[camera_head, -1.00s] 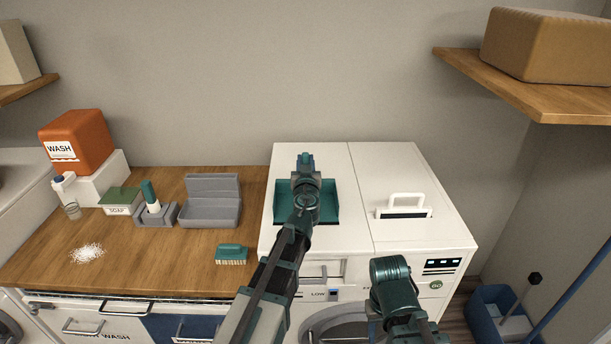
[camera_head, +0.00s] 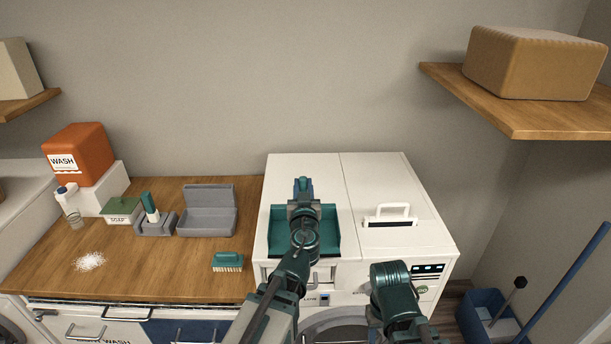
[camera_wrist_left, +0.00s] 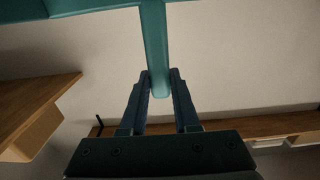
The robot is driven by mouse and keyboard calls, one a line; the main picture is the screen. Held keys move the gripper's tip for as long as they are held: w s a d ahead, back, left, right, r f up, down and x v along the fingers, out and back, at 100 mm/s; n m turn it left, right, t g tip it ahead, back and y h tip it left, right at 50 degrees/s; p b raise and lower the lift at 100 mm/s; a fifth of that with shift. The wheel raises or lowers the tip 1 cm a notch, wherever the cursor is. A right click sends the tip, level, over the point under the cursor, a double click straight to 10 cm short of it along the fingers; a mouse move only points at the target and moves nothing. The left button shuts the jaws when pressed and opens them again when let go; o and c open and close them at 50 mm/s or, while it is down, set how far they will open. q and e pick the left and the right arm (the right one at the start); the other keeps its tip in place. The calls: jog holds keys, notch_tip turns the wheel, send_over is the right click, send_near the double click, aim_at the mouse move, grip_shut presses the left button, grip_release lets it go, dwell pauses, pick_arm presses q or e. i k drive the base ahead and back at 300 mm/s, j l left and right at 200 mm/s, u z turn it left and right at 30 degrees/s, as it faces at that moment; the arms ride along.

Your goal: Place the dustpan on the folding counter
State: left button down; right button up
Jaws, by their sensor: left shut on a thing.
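The teal dustpan (camera_head: 328,228) shows in the head view in front of the white machine's left half, partly hidden by my left arm. My left gripper (camera_head: 303,186) is shut on its handle. In the left wrist view the gripper's fingers (camera_wrist_left: 160,80) close on the teal handle (camera_wrist_left: 154,35), with the pan's edge along the top. The height of the pan over the machine is hard to tell. The wooden counter (camera_head: 150,268) lies left of the machine. My right arm is at the lower right; its gripper is not visible.
The counter's front middle is clear. A shelf (camera_head: 515,118) juts out at right.

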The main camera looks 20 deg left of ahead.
aim_at(139, 262)
jog(key=j+z, duration=0.1)
jog(key=j, duration=0.45)
jog(key=k+j, duration=0.15)
jog(key=j, duration=0.45)
jog(key=k+j+z, duration=0.15)
jog(key=j, duration=0.95)
jog(key=k+j+z, duration=0.15)
jog(key=j, duration=0.4)
jog(key=k+j+z, duration=0.1)
jog(key=j, duration=0.45)
jog(key=k+j, duration=0.25)
jog(key=j, duration=0.3)
jog(key=k+j+z, duration=0.15)
jog(key=j, duration=0.4)
